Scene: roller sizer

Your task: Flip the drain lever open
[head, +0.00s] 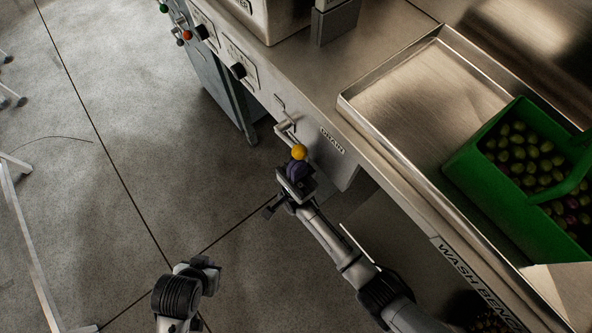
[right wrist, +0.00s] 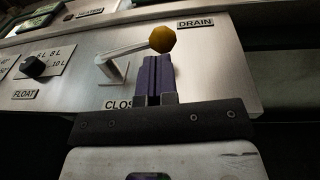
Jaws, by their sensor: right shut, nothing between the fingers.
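The drain lever is a bent metal bar (right wrist: 135,48) ending in a yellow knob (right wrist: 163,39). In the right wrist view it reaches right from its pivot on the panel, with the knob near the DRAIN label (right wrist: 197,22). In the head view the yellow knob (head: 299,152) is at the bench front. My right gripper (right wrist: 159,62) is shut and empty, its purple fingertips right at the knob's lower edge; I cannot tell whether they touch. It also shows in the head view (head: 297,168). My left gripper (head: 206,264) is low at left, its fingers unclear.
A CLOSE label (right wrist: 117,104) is partly hidden by my right gripper. Black dials (head: 238,71) line the panel. A green crate (head: 470,150) of olive-like fruit stands in the metal tray (head: 350,98). The floor on the left is mostly clear.

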